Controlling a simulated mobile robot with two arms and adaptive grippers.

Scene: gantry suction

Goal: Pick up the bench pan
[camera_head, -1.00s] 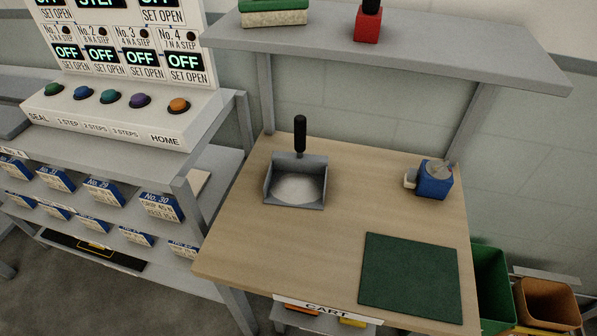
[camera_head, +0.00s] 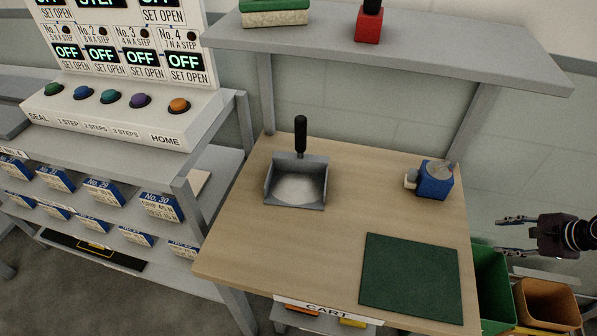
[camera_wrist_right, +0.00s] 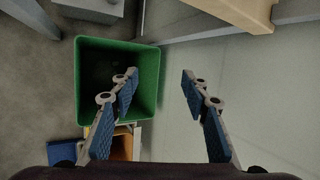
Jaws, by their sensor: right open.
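The bench pan (camera_head: 297,190) is a grey dustpan with an upright black handle (camera_head: 300,134). It sits on the wooden bench top (camera_head: 235,240), toward the back left, with a pale patch inside it. My right gripper (camera_head: 500,235) is at the right edge of the head view, beyond the bench's right side and well apart from the pan. Its two fingers are spread and hold nothing. In the right wrist view the open fingers (camera_wrist_right: 160,85) hang over the green bin (camera_wrist_right: 148,85). My left gripper is not in view.
A dark green mat (camera_head: 410,275) lies at the bench's front right, and a blue container (camera_head: 434,181) stands behind it. A shelf (camera_head: 420,48) spans above the bench's back. A control panel (camera_head: 125,115) stands at left. An orange bin (camera_head: 547,303) stands right of the bench.

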